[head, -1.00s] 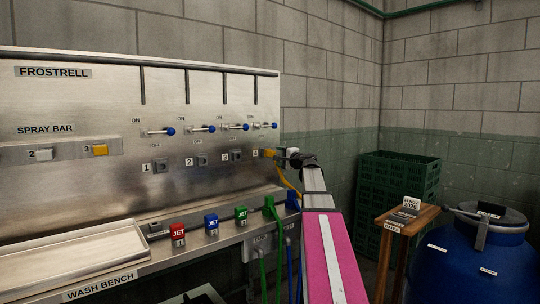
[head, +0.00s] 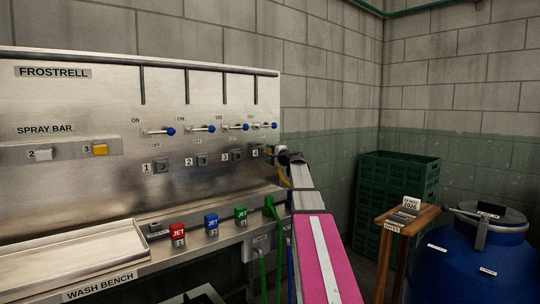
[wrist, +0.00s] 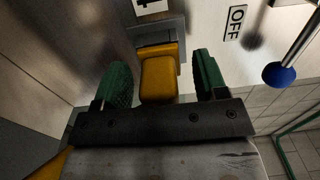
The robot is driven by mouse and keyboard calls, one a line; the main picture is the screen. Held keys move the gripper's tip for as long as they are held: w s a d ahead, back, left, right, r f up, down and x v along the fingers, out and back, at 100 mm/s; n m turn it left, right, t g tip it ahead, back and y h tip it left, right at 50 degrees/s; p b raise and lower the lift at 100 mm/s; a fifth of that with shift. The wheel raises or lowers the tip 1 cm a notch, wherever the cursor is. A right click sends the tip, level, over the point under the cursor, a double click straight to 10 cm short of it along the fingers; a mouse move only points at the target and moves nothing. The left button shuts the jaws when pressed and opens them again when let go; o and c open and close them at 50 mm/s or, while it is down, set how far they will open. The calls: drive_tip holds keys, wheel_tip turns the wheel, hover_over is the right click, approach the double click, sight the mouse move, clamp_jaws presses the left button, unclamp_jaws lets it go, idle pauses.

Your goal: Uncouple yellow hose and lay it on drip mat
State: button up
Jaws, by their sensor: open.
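A yellow hose coupling (wrist: 159,78) sits at the grey outlet (wrist: 168,30) numbered 4 in the wrist view. My gripper (wrist: 155,80) is open, its green-padded fingers on either side of the coupling, with small gaps visible. In the head view my gripper (head: 283,156) is at outlet 4, at the right end of the steel panel, and hides most of the coupling. Part of the yellow hose (head: 284,178) hangs below it, partly behind my arm. I cannot make out a drip mat for certain.
Valve levers with blue knobs (head: 272,125) stick out above the outlets; one blue knob (wrist: 279,74) is right of my gripper. Red (head: 178,231), blue (head: 211,225) and green (head: 240,216) jet blocks line the bench edge. A wooden stand (head: 428,214) and blue drum (head: 470,262) stand right.

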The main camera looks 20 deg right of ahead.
drive_tip(key=shift+c, duration=0.3)
idle(0.5)
drive_tip(key=c, duration=1.1)
drive_tip(key=shift+v, duration=3.05)
drive_tip(key=shift+c, duration=0.2)
drive_tip(key=s+a+f+n+g+y, duration=0.2)
drive_tip(key=s+a+f+n+g, duration=0.15)
drive_tip(key=a+g, duration=0.25)
drive_tip(key=s+a+f+n+g+y, duration=0.3)
drive_tip(key=s+a+g, duration=0.15)
drive_tip(key=a, duration=0.25)
drive_tip(key=shift+g, duration=0.35)
drive_tip(key=shift+w+d+f, duration=0.1)
drive_tip(key=shift+f, duration=3.45)
